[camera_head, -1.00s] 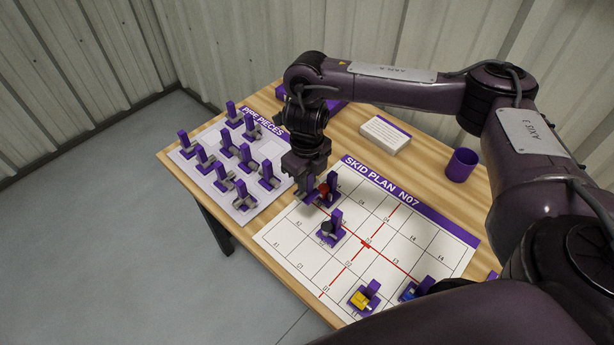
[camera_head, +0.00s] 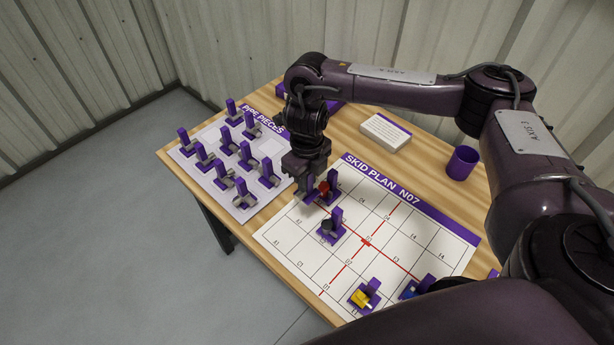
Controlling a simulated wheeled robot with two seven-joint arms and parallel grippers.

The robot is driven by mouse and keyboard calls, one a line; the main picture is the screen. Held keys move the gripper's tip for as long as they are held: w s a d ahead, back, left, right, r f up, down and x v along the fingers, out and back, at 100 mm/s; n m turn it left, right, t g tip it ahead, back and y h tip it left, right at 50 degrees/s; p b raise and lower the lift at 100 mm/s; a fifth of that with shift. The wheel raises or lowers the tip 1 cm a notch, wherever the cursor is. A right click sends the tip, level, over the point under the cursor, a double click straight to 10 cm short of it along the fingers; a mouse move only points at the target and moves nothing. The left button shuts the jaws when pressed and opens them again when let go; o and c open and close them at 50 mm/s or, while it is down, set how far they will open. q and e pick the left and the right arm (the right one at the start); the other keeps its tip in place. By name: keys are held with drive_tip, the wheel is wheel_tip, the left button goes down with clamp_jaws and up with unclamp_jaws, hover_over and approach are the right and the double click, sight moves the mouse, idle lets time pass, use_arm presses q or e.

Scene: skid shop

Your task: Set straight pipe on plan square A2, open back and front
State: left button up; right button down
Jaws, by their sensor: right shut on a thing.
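My right gripper (camera_head: 306,176) points down over the far left part of the white skid plan sheet (camera_head: 420,250). It is shut on a pipe piece with a purple handle (camera_head: 309,189), mostly hidden by the fingers, so its pipe shape cannot be told. Square A2 (camera_head: 298,221) shows bare, just in front of and left of the held piece. I cannot tell whether the held piece touches the sheet. A red piece with a purple handle (camera_head: 328,187) stands close on its right. My left gripper is not in view.
A dark piece (camera_head: 331,227) stands near the sheet's middle left. A yellow piece (camera_head: 363,297) and a blue piece (camera_head: 411,289) stand near the front. The pipe pieces board (camera_head: 188,152) holds several pieces. A card block (camera_head: 386,134) and purple cup (camera_head: 462,162) stand behind.

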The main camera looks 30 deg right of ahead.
drive_tip(key=shift+f+b, duration=1.6)
drive_tip(key=shift+f, duration=0.7)
drive_tip(key=shift+f, duration=0.1)
drive_tip(key=shift+f+b, duration=1.3)
drive_tip(key=shift+f, duration=0.35)
drive_tip(key=shift+f+b, duration=0.5)
drive_tip(key=shift+f, duration=0.2)
drive_tip(key=c, duration=1.2)
unclamp_jaws()
drive_tip(key=shift+r, duration=0.15)
drive_tip(key=shift+r+p, duration=0.45)
drive_tip(key=shift+p, duration=0.05)
